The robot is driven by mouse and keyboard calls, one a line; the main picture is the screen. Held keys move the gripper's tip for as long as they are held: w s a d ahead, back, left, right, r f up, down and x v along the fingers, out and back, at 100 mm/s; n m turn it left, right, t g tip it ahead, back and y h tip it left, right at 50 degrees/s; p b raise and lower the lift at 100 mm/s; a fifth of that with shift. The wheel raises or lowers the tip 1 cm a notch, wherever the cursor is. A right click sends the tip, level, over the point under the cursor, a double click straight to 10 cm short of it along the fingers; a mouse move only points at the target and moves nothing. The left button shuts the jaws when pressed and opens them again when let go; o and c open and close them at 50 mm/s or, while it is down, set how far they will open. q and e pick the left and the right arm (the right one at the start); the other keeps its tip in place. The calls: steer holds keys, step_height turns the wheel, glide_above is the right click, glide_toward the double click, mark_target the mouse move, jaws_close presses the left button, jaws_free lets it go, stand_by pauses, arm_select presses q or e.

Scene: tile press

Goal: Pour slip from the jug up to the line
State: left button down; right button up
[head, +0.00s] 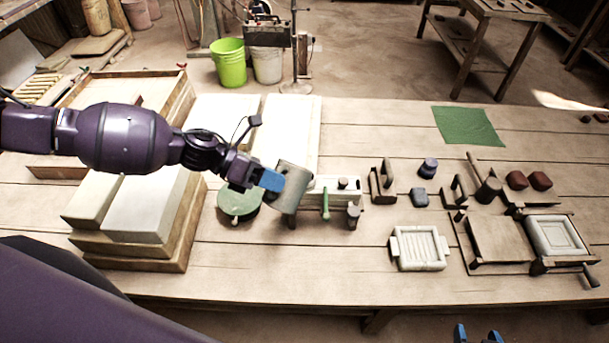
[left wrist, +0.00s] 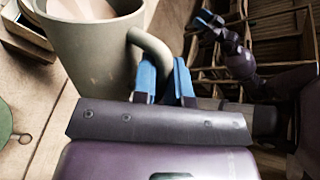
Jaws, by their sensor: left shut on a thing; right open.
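The grey-green jug (head: 294,178) is held by my left gripper (head: 271,180) over the table, left of a pale block-like mould (head: 354,197). In the left wrist view the blue fingers of this gripper (left wrist: 166,82) are shut on the jug's handle (left wrist: 151,47). Pale pinkish-beige slip (left wrist: 85,8) shows inside the jug (left wrist: 95,55). The jug looks slightly tilted in the head view; I see no stream from it. The fill line cannot be made out. My right gripper (head: 478,335) is open at the bottom edge of the head view.
A round green disc (head: 240,203) lies left of the jug. White slabs on boards (head: 150,207) stand further left. A pale ribbed tray (head: 418,248) and a press frame with a tile mould (head: 556,237) are at the right. A green cloth (head: 468,126) lies behind; the table's front middle is clear.

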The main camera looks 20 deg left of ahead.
steer(key=shift+s, duration=0.15)
steer(key=shift+s+f, duration=0.2)
steer(key=shift+s, duration=0.1)
arm_select(q)
steer(key=shift+w+r, duration=0.2)
steer(key=shift+r, duration=0.1)
arm_select(e)
steer(key=shift+w+r, duration=0.25)
steer(key=shift+w, duration=0.2)
steer(key=shift+s+f, duration=0.1)
steer(key=shift+s, duration=0.05)
arm_select(q)
steer(key=shift+w+r, duration=0.1)
steer(key=shift+r, duration=0.05)
arm_select(e)
steer(key=shift+s+f, duration=0.15)
steer(key=shift+s, duration=0.2)
arm_select(q)
steer(key=shift+r+n+g, duration=0.1)
steer(key=shift+n+g, duration=0.2)
arm_select(e)
steer(key=shift+w, duration=0.1)
steer(key=shift+w+r, duration=0.2)
steer(key=shift+w, duration=0.2)
arm_select(q)
steer(key=shift+w+d, duration=0.1)
arm_select(e)
steer(key=shift+s+f, duration=0.1)
steer(key=shift+s, duration=0.1)
